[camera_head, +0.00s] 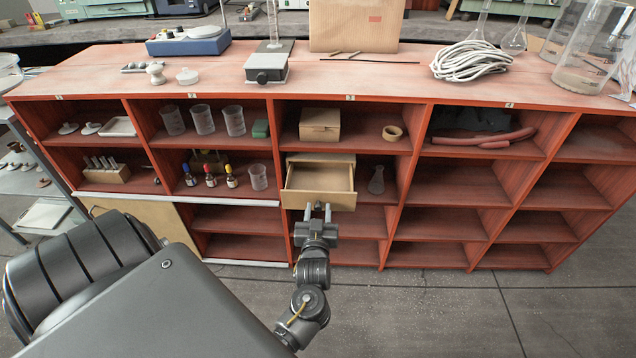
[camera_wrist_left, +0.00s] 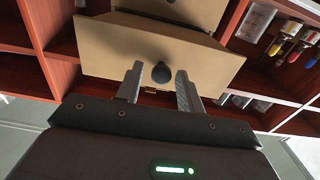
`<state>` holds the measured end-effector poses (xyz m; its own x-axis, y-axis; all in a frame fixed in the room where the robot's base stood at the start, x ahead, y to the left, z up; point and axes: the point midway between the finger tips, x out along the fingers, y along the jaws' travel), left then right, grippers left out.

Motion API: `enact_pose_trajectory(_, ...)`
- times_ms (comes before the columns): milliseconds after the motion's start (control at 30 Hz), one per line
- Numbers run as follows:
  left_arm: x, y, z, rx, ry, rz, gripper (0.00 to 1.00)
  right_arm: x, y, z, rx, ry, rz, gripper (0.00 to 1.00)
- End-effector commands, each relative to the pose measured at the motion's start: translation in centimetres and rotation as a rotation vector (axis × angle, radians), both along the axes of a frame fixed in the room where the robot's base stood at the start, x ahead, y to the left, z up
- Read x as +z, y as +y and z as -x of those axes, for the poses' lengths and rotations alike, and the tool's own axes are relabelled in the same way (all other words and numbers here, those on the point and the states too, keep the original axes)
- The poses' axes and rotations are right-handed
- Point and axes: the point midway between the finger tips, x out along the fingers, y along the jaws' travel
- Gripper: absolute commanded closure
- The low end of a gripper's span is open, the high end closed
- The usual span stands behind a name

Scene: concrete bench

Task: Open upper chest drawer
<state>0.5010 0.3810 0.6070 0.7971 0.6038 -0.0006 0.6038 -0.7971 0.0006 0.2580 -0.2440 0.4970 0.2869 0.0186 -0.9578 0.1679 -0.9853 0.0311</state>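The small tan wooden chest (camera_head: 321,158) stands in a middle compartment of the red shelf unit. Its drawer (camera_head: 320,198), just under the chest's top, is pulled out and its empty inside shows in the head view. My left gripper (camera_head: 318,211) is at the drawer's front. In the left wrist view, the drawer front (camera_wrist_left: 120,50) bears a dark round knob (camera_wrist_left: 161,72). The two fingers of my left gripper (camera_wrist_left: 159,88) stand open on either side of the knob, with visible gaps. My right gripper is not in view.
The red shelf unit (camera_head: 420,100) surrounds the chest. A glass flask (camera_head: 377,180) stands right of it; small bottles (camera_head: 211,180) and a beaker (camera_head: 258,177) stand left. A wooden box (camera_head: 320,124) sits on the shelf above. The floor (camera_head: 440,310) in front is clear.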

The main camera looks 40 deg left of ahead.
Motion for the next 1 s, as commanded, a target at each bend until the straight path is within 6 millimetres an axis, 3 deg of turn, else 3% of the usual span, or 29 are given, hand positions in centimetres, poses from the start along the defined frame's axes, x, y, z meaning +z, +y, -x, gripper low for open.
enact_pose_trajectory(467,-0.3,0.8,-0.9,0.001,-0.001,-0.002,0.58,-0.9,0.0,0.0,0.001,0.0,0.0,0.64)
enact_pose_trajectory(1000,-0.7,7.4,-9.6,0.001,-0.005,-0.004,0.58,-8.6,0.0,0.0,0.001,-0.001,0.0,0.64)
